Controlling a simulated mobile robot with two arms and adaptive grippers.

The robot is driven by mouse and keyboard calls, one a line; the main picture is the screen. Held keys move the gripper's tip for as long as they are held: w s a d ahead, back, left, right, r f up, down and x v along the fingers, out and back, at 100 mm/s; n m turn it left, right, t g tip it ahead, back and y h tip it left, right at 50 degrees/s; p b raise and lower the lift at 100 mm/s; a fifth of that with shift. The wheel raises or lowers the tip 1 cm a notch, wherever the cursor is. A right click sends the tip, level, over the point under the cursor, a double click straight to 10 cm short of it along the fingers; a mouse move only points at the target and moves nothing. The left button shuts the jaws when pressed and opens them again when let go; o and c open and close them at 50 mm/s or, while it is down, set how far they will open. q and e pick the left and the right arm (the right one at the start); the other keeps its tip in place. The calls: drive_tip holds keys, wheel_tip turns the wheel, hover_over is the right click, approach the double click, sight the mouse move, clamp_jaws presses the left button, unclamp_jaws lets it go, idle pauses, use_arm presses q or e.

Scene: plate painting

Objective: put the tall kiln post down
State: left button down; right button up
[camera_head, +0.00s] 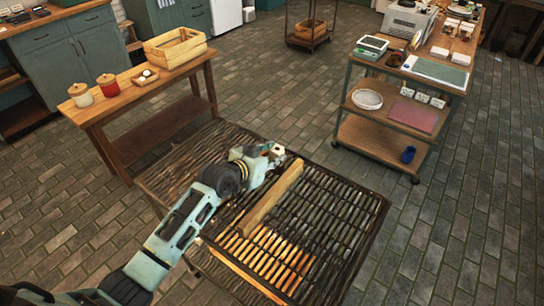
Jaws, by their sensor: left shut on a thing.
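My left gripper (266,158) is over the slatted table (345,215), near its back edge. It is shut on a small-looking pale piece (278,150), which I take to be the tall kiln post; the gripper hides most of it. I cannot tell whether its lower end touches the slats. A long tan bar (272,197) lies across the slats just right of and in front of the gripper. My right gripper is not in view.
The slats right of the tan bar are bare. A wooden bench (140,92) with two lidded jars and a wooden crate (175,47) stands behind left. A loaded shelf cart (385,140) stands behind right. Brick floor lies between them.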

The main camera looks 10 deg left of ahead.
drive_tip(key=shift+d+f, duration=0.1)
use_arm(q)
drive_tip(key=c, duration=1.8)
unclamp_jaws()
drive_tip(key=shift+f, duration=0.2)
drive_tip(key=o, duration=0.4)
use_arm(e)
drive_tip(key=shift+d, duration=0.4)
use_arm(q)
drive_tip(key=shift+r, duration=0.1)
drive_tip(key=shift+s+r, duration=0.1)
drive_tip(key=shift+r, duration=0.05)
drive_tip(key=shift+s+a, duration=0.15)
drive_tip(key=shift+s, duration=0.15)
drive_tip(key=shift+b+v, duration=0.65)
drive_tip(key=shift+v, duration=5)
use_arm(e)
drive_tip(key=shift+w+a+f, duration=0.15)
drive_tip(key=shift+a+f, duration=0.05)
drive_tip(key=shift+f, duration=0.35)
